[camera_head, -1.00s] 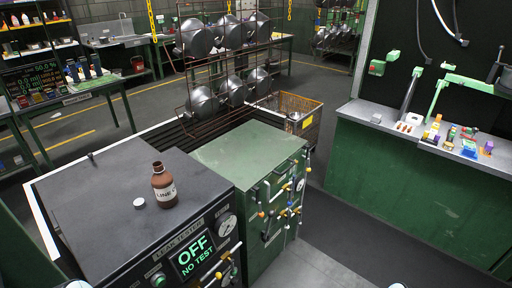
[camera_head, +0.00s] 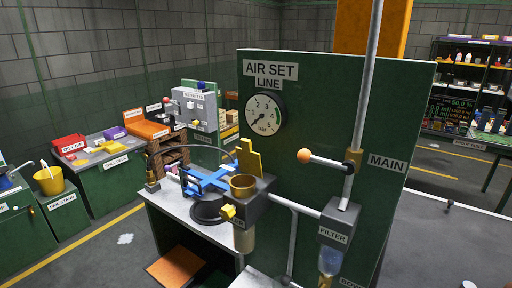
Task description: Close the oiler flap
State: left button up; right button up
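The oiler (camera_head: 256,196) is a dark grey block on the green air set panel, with an open gold cup (camera_head: 243,185) on top and a bowl hanging below. A yellow flap (camera_head: 249,158) stands up behind the cup, raised and tilted away from its mouth. A small yellow knob (camera_head: 228,211) sits on the block's left side. Neither of my grippers shows in the head view.
The filter (camera_head: 334,231) hangs to the right, joined by a grey pipe. A lever with an orange ball (camera_head: 304,156) sticks out above it. A gauge (camera_head: 264,114) is on the panel. A blue fixture (camera_head: 205,180) stands on the bench close to the oiler's left.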

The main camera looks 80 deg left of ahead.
aim_at(249, 161)
jog(key=u, duration=2.9)
